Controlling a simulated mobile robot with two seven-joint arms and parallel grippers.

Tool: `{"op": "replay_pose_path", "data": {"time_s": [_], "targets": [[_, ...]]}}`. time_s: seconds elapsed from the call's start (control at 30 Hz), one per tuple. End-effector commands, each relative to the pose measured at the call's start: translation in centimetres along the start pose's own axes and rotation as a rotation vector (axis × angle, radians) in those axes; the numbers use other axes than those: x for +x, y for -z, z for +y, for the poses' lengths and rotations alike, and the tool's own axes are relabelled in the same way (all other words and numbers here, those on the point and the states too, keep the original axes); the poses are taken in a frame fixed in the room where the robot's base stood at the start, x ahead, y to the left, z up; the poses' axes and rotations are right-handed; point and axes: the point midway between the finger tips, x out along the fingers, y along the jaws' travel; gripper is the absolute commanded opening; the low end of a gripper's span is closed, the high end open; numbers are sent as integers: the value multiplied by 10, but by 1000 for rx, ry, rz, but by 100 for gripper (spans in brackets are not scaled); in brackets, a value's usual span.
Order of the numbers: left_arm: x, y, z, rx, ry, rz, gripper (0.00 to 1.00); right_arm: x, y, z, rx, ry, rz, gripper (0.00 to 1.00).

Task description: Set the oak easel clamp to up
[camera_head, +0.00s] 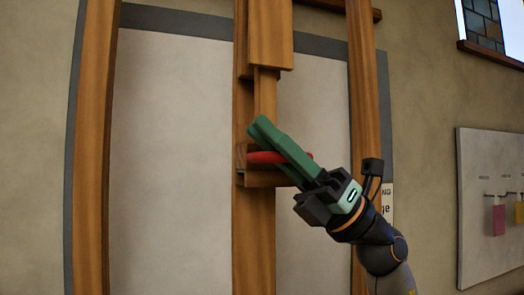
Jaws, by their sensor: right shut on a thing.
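The oak easel (254,240) stands upright in the middle of the head view, with a wooden post and a sliding upper block (270,35). A red clamp lever (262,157) lies roughly level across a small wooden block (262,178) on the post. My right gripper (262,130), with green fingers, reaches in from the lower right and is shut on the red lever. The fingers hide part of the lever; its right end shows just past them. My left gripper is not in view.
Wooden side legs (92,150) and (364,100) of the easel flank the post, with a pale panel (170,150) behind. A white board (490,210) with coloured tags hangs at the right. A leaded window (484,22) is at the upper right.

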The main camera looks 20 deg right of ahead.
Motion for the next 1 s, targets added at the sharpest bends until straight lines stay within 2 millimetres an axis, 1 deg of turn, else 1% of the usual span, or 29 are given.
{"op": "replay_pose_path", "data": {"time_s": [0.03,0.13,0.23,0.43,0.8,0.83,0.93,1.0], "targets": [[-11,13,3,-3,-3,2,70,13,-14,5,-3,-1,-1,0],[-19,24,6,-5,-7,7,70,23,-24,8,-3,-1,-2,0],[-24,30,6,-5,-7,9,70,30,-31,10,-2,0,-3,0],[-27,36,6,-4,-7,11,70,36,-37,12,-1,0,-3,0],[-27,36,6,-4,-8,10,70,36,-40,13,-3,-2,-8,0],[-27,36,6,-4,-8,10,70,36,-40,13,-3,-2,-8,18],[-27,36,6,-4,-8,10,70,36,-39,12,-2,-2,-6,30],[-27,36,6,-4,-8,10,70,36,-38,12,-2,-1,-5,30]]}}
